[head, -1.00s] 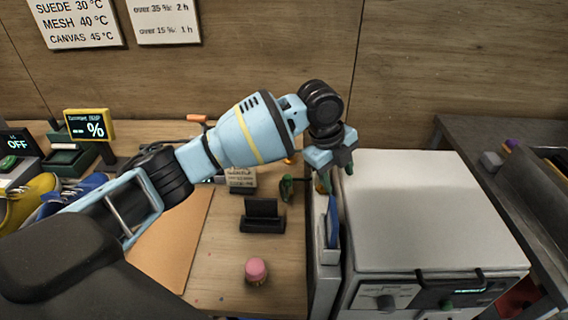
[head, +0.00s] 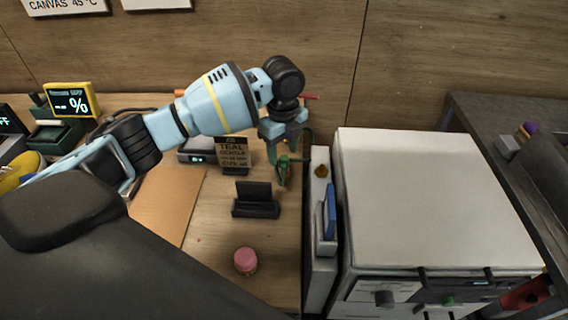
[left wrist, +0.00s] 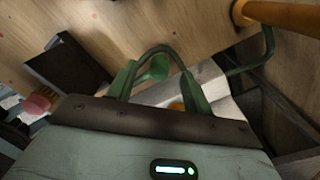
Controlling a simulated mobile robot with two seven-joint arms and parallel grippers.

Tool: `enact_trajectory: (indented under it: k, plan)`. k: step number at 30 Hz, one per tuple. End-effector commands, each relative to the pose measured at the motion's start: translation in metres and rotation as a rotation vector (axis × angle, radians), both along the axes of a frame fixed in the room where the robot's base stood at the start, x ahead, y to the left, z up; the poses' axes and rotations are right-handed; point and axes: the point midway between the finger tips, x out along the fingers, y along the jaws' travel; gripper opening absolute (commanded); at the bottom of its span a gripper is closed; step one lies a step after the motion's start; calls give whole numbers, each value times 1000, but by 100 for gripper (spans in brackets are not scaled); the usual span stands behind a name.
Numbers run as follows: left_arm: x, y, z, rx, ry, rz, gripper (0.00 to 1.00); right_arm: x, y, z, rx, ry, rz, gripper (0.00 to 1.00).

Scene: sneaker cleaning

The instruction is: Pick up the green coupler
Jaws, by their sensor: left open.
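The green coupler (head: 284,172) is a small green piece by the right edge of the wooden bench, beside the narrow grey holder. My left gripper (head: 283,152) is over it, with its fingers pointing down and partly overlapping it, so its outline is hard to separate. In the left wrist view, the green coupler (left wrist: 156,68) shows between the tips of my open left gripper (left wrist: 160,75). I cannot tell whether the fingers touch it. My right gripper is not in view.
A black stand (head: 256,200) and a pink cylinder (head: 246,261) are nearer on the bench. The grey holder (head: 318,255) carries a blue item (head: 330,212). A large white box (head: 430,195) blocks the right.

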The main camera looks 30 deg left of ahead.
Motion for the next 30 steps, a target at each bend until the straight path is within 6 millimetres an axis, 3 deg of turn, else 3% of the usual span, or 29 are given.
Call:
enact_trajectory:
  k: [9,19,30]
  plan:
    - [-2,-3,-43,0,3,0,50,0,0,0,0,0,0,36]
    - [-1,-3,-48,0,1,-1,50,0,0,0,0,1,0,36]
    - [-1,-3,-48,0,0,-1,4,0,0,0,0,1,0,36]
